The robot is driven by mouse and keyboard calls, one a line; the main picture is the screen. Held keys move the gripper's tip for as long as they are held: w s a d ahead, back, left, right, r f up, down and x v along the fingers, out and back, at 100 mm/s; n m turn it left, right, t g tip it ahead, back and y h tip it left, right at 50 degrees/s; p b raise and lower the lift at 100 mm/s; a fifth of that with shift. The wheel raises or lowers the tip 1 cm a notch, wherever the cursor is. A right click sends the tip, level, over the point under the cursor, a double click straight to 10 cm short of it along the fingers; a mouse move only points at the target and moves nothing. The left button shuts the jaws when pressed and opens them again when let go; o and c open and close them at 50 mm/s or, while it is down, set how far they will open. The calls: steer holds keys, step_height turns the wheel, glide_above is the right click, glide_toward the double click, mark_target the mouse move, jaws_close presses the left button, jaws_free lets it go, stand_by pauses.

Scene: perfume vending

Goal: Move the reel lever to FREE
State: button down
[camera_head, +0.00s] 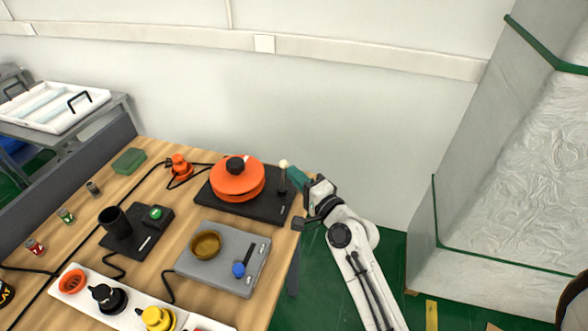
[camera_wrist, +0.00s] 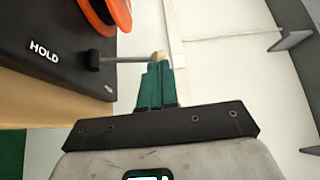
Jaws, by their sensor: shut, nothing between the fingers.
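The reel is an orange spool (camera_head: 237,180) with a black hub, mounted on a black base plate (camera_head: 222,202). The reel lever (camera_head: 283,177) stands at the plate's right end, a thin rod with a cream knob. In the wrist view the lever (camera_wrist: 122,60) rises from a black pivot beside the white word HOLD (camera_wrist: 44,52); no FREE label is readable. My gripper (camera_head: 290,171) has teal fingers, shut and empty. Its fingertips (camera_wrist: 157,66) are right at the knob (camera_wrist: 160,56); I cannot tell whether they touch it.
A grey box (camera_head: 222,278) with a brass bowl and blue-knobbed slider sits in front of the plate. A black cup stand (camera_head: 128,238) with a green button is at left. The wall is behind; open floor lies right of the table.

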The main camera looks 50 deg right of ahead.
steer(key=shift+w+d, duration=0.15)
steer(key=shift+w, duration=0.3)
steer(key=shift+r, duration=0.1)
steer(key=p, duration=0.3)
steer(key=shift+w+d+r+m, duration=0.15)
steer(key=shift+d+r+m, duration=0.05)
steer(key=shift+d+m, duration=0.1)
steer(key=shift+d+g, duration=0.1)
steer(key=shift+g, duration=0.2)
steer(key=shift+w+d+f, duration=0.15)
steer(key=shift+d+f, duration=0.15)
